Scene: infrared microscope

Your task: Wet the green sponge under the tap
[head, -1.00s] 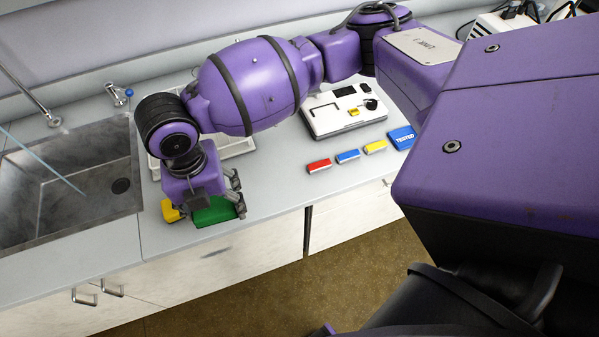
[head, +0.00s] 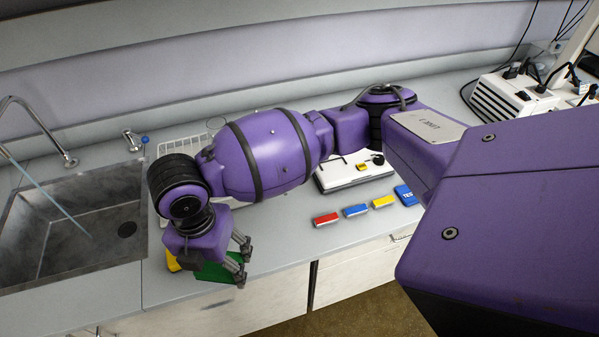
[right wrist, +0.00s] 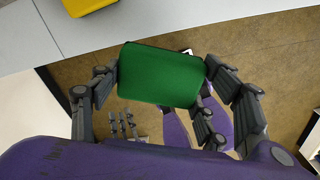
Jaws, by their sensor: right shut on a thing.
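The green sponge (head: 214,272) is held in my right gripper (head: 240,262), at the counter's front edge beside the sink. In the right wrist view the sponge (right wrist: 160,75) sits between the fingers of the right gripper (right wrist: 160,82), with brown floor behind it. My gripper hides part of the sponge in the head view. The tap (head: 70,160) stands behind the sink (head: 100,262), to the left of my gripper; its spout runs out at the left picture edge. A thin pale-blue streak (head: 48,193) slants down into the sink.
A yellow block (head: 172,262) lies on the counter close to my right gripper. Red (head: 326,219), blue (head: 355,211) and yellow (head: 383,202) small blocks lie further right. A white rack (head: 185,145) is partly hidden by my arm.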

